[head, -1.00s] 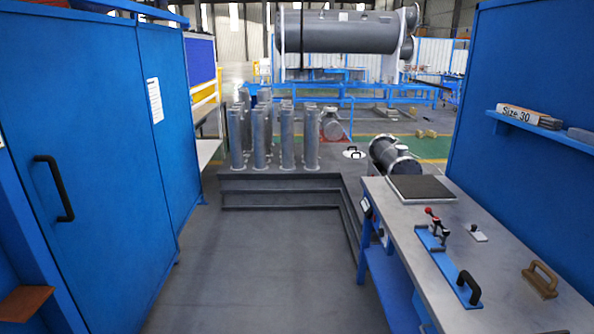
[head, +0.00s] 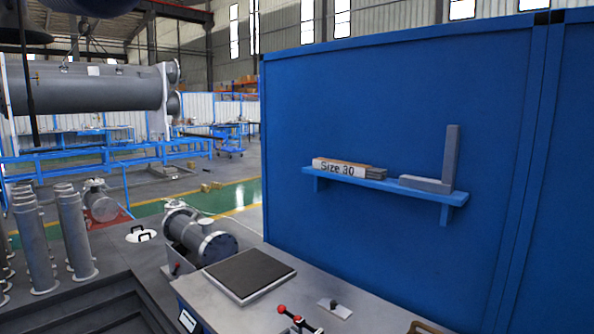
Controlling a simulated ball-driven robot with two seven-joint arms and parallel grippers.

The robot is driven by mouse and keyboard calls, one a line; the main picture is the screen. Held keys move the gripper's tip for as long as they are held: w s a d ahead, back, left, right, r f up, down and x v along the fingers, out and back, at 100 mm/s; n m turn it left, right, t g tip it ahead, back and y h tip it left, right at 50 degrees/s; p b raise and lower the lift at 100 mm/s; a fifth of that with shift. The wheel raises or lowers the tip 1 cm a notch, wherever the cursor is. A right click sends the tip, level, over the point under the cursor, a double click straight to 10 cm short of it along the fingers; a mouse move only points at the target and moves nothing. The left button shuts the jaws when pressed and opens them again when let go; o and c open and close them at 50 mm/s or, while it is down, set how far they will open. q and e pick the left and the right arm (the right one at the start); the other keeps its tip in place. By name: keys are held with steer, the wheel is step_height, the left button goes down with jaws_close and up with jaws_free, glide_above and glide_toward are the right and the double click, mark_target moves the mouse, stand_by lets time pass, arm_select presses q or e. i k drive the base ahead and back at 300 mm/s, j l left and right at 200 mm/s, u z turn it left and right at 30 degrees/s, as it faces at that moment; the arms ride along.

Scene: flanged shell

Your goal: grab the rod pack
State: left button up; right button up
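The rod pack, a pale box marked "Size 30" with grey rod ends showing at its right (head: 340,167), lies on a blue shelf (head: 390,186) on the blue wall panel, in the right half of the head view. It rests flat on the left part of the shelf. Neither of my grippers is in view.
A grey L-shaped block (head: 449,165) stands at the shelf's right end. Below is a grey workbench (head: 232,305) with a dark mat (head: 249,273), a red-knobbed clamp (head: 297,320) and a small latch (head: 334,308). A flanged shell (head: 200,236) lies behind the bench. Metal cylinders stand at left.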

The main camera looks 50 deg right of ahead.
mark_target(358, 170)
steer(key=i+j+z, duration=0.2)
steer(key=i, duration=0.25)
steer(key=i+z, duration=0.15)
steer(key=i, duration=0.3)
steer(key=i+j+z, duration=0.1)
steer(key=z, duration=0.35)
steer(key=i+j+z, duration=0.15)
steer(key=z, duration=0.35)
steer(key=j+z, duration=0.2)
steer(key=z, duration=0.25)
steer(key=i+j, duration=0.05)
